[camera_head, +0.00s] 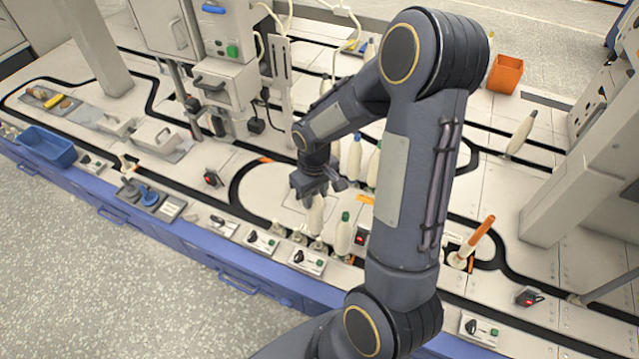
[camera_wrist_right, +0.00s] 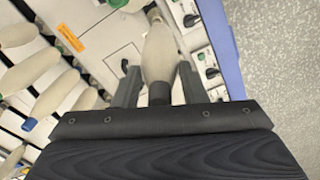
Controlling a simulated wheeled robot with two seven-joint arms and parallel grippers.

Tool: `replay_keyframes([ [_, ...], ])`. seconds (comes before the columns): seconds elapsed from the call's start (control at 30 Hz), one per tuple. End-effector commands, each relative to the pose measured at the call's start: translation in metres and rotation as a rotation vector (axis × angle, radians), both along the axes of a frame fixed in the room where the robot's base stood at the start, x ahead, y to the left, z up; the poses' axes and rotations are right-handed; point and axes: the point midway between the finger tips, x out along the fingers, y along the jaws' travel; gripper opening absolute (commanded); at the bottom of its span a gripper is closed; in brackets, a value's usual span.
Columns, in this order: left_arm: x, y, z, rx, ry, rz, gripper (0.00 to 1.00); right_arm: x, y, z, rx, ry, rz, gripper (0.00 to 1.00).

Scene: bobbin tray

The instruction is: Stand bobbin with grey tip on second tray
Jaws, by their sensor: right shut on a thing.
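My right gripper (camera_head: 316,194) is shut on a pale bobbin (camera_head: 315,217), which hangs roughly upright below it over the front of the bench. In the right wrist view the bobbin (camera_wrist_right: 160,50) sits between the two fingers of the gripper (camera_wrist_right: 158,82). A dark end shows near the palm; whether it is the grey tip is hard to tell. A green-tipped bobbin (camera_head: 343,236) stands just right of the held one. Blue-tipped bobbins (camera_head: 355,157) stand behind, partly covered by my arm. I cannot tell which surface is the second tray. My left gripper is not in view.
Small switch boxes (camera_head: 308,261) line the bench's front edge. A blue bin (camera_head: 46,145) sits at the far left and an orange bin (camera_head: 505,74) at the back right. An orange rod (camera_head: 481,238) leans right of my arm. Machine columns rise behind.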

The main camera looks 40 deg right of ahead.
Motion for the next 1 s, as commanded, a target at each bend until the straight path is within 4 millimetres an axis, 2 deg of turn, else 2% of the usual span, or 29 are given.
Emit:
replay_keyframes([
  [0.23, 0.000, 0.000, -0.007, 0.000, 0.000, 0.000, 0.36, -0.006, -0.005, -0.013, 0.000, -0.002, 0.004, 0.01],
  [0.7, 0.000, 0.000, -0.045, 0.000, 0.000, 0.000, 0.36, -0.006, -0.005, -0.057, 0.000, -0.001, 0.004, 0.01],
  [1.0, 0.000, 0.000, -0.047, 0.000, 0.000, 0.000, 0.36, -0.006, -0.005, -0.060, 0.000, -0.001, 0.004, 0.01],
])
